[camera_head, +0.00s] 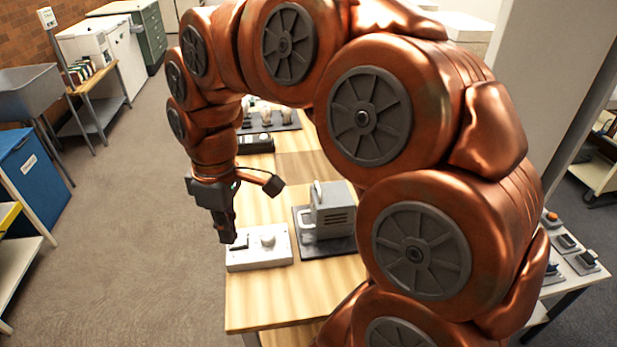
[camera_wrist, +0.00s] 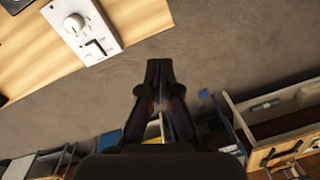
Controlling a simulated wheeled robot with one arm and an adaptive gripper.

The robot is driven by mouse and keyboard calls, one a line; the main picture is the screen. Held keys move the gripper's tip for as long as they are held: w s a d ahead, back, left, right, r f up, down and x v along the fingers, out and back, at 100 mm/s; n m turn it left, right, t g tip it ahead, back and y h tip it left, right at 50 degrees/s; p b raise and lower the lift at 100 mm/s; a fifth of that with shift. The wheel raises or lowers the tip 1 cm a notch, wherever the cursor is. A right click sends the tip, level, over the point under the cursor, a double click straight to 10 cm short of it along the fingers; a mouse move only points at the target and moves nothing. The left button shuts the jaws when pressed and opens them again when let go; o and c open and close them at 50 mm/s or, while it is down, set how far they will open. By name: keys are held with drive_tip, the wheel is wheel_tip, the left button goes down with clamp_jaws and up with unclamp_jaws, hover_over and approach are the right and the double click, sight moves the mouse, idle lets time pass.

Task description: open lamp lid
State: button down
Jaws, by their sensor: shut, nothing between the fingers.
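A grey louvred housing (camera_head: 335,212), probably the lamp, stands on a dark base plate (camera_head: 330,246) on the wooden table. It has a light handle-like bar on its left side; whether its lid is open cannot be told. A white control box (camera_head: 275,258) with a round knob and a small switch sits to its left, and it also shows in the wrist view (camera_wrist: 104,14). My gripper (camera_head: 227,238) points down, shut and empty, by the left end of the control box. In the wrist view its closed fingertips (camera_wrist: 159,64) appear against the floor, beyond the table edge.
The wooden table (camera_head: 268,300) has clear room in front of the control box. A black device (camera_head: 256,145) and a dark tray (camera_head: 285,123) with several items lie farther back. My arm covers the table's right side.

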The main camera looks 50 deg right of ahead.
drive_tip(key=w+d+r+n+t, duration=0.1)
drive_tip(key=w+d, duration=0.3)
drive_tip(key=d, duration=0.3)
drive_tip(key=w+d+r+n, duration=0.1)
drive_tip(key=w+d+n, duration=0.1)
drive_tip(key=w+d, duration=0.3)
drive_tip(key=s+d+f+b, duration=0.1)
drive_tip(key=s+d+f, duration=0.1)
drive_tip(key=d, duration=1.3)
wheel_tip(320, 180, down, 9)
drive_tip(key=s+d+p, duration=0.1)
drive_tip(key=d+p, duration=0.1)
drive_tip(key=p, duration=0.1)
drive_tip(key=shift+s+n+t+p, duration=0.2)
drive_tip(key=shift+n+t+p, duration=0.1)
drive_tip(key=shift+n+p, duration=0.1)
drive_tip(key=shift+y, duration=0.3)
